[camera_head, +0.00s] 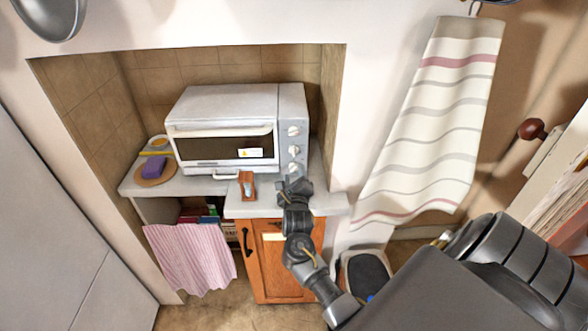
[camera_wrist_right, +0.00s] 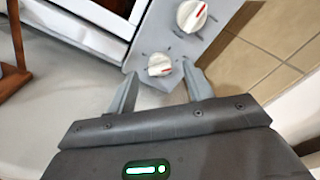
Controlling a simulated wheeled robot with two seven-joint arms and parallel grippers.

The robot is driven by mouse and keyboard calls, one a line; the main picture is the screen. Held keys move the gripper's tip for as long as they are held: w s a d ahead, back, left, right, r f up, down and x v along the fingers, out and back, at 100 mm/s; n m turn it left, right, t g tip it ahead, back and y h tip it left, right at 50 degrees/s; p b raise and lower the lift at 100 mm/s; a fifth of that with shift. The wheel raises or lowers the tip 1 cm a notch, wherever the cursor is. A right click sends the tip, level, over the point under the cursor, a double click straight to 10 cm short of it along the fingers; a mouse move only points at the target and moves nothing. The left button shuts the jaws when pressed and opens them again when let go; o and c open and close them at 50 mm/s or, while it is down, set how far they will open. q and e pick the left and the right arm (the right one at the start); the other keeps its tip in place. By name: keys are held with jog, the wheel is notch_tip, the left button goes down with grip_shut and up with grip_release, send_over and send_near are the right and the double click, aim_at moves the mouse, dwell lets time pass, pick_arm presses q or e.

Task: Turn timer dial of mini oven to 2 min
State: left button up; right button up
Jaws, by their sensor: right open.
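The white mini oven (camera_head: 225,103) stands on the counter in the tiled alcove, its door closed. Its right panel carries a column of white dials, an upper one (camera_head: 294,131), a middle one (camera_head: 294,149) and the lowest one (camera_head: 294,167). No readable label shows which is the timer. My right gripper (camera_head: 296,182) is just in front of the lowest dial. Contact cannot be told. My left gripper is not in view.
A small wooden stand (camera_head: 247,186) is on the counter left of my right gripper. A round board (camera_head: 155,172) with a purple sponge (camera_head: 154,167) lies left of the oven. The alcove's tiled wall is close on the oven's right. A striped towel (camera_head: 435,120) hangs further right.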

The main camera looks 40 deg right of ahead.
jog(key=shift+x, duration=0.95)
